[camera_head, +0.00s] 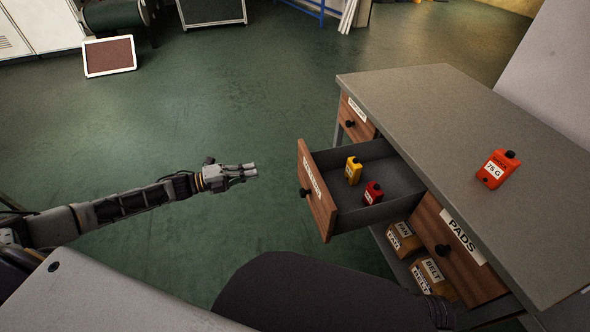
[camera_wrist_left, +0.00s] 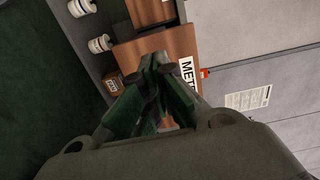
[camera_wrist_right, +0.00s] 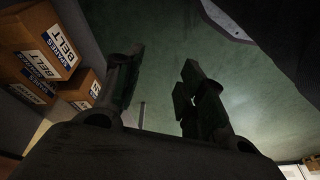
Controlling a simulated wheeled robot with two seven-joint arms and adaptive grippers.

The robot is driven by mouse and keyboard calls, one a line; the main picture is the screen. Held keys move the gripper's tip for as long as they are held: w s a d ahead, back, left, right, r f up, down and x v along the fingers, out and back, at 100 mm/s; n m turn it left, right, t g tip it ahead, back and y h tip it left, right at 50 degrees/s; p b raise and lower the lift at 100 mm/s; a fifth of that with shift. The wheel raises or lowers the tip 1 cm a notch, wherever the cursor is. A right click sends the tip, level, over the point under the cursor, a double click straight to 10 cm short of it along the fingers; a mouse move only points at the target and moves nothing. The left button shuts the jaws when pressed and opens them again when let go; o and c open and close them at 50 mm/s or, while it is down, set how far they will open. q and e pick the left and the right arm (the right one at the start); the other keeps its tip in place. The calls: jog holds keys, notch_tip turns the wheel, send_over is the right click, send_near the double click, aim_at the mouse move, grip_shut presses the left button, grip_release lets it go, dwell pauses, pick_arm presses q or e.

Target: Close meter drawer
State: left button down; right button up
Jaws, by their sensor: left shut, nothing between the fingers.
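The meter drawer (camera_head: 318,190) is pulled out of the grey desk, its wooden front standing well clear of the desk face. It has a dark round knob and a white label. A yellow meter (camera_head: 353,171) and a red meter (camera_head: 373,193) stand inside. My left gripper (camera_head: 252,171) is shut and empty, to the left of the drawer front with a gap between them. The left wrist view shows its closed fingers (camera_wrist_left: 155,70) in front of the wooden front and part of the "METE" label (camera_wrist_left: 187,82). My right gripper (camera_wrist_right: 160,72) is open and empty beside boxes.
The pads drawer (camera_head: 460,250) and another drawer (camera_head: 355,120) look shut. Labelled boxes (camera_head: 403,240) sit on the shelf below; a "BELT" box (camera_wrist_right: 52,45) is near my right gripper. The green floor left of the desk is clear.

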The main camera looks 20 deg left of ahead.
pick_arm(q)
jog(key=shift+s+d+r+m+g, duration=0.2)
jog(key=shift+d+m+g, duration=0.1)
pick_arm(e)
jog(key=shift+s+r, duration=0.1)
jog(key=shift+r, duration=0.25)
pick_arm(q)
jog(key=shift+w+d, duration=0.1)
jog(key=b, duration=0.3)
send_near(300, 161)
jog(key=shift+x, duration=3.45)
jog(key=shift+d, duration=0.15)
pick_arm(e)
jog(key=shift+a+r+t+y, duration=0.2)
jog(key=shift+a+t+y, duration=0.2)
jog(key=shift+a+t, duration=0.25)
jog(key=shift+w, duration=0.2)
pick_arm(q)
jog(key=shift+d, duration=0.15)
pick_arm(e)
jog(key=shift+r, duration=0.1)
